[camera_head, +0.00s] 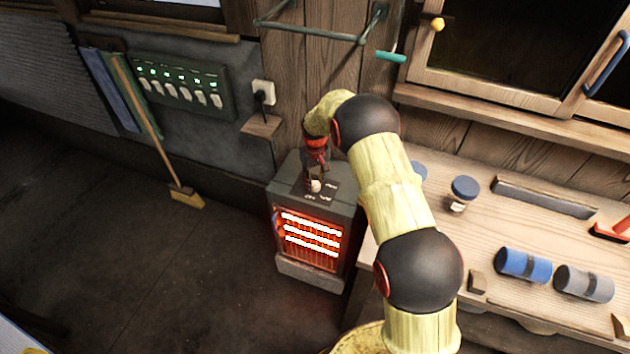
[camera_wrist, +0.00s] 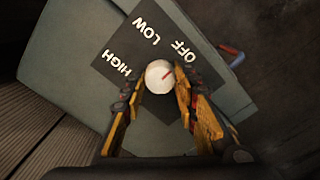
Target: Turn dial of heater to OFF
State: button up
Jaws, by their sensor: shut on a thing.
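The heater (camera_head: 312,235) stands on the floor against the wall, with its front bars glowing orange-white. Its white round dial (camera_head: 316,186) is on the top face, and it also shows in the wrist view (camera_wrist: 158,76). The dark label plate (camera_wrist: 112,60) reads HIGH, LOW and OFF around the dial.
A wooden workbench (camera_head: 520,235) with jars and rolls stands right of the heater. A socket with a plug (camera_head: 262,97) and small shelf (camera_head: 261,126) are on the wall behind. A broom (camera_head: 160,130) leans at left. The floor left of the heater is clear.

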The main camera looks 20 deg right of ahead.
aim_at(315, 184)
jog(key=shift+m, duration=0.3)
jog(key=o, duration=1.1)
jog(key=shift+c, duration=0.2)
jog(key=shift+o, duration=0.5)
notch_tip(315, 184, up, 12)
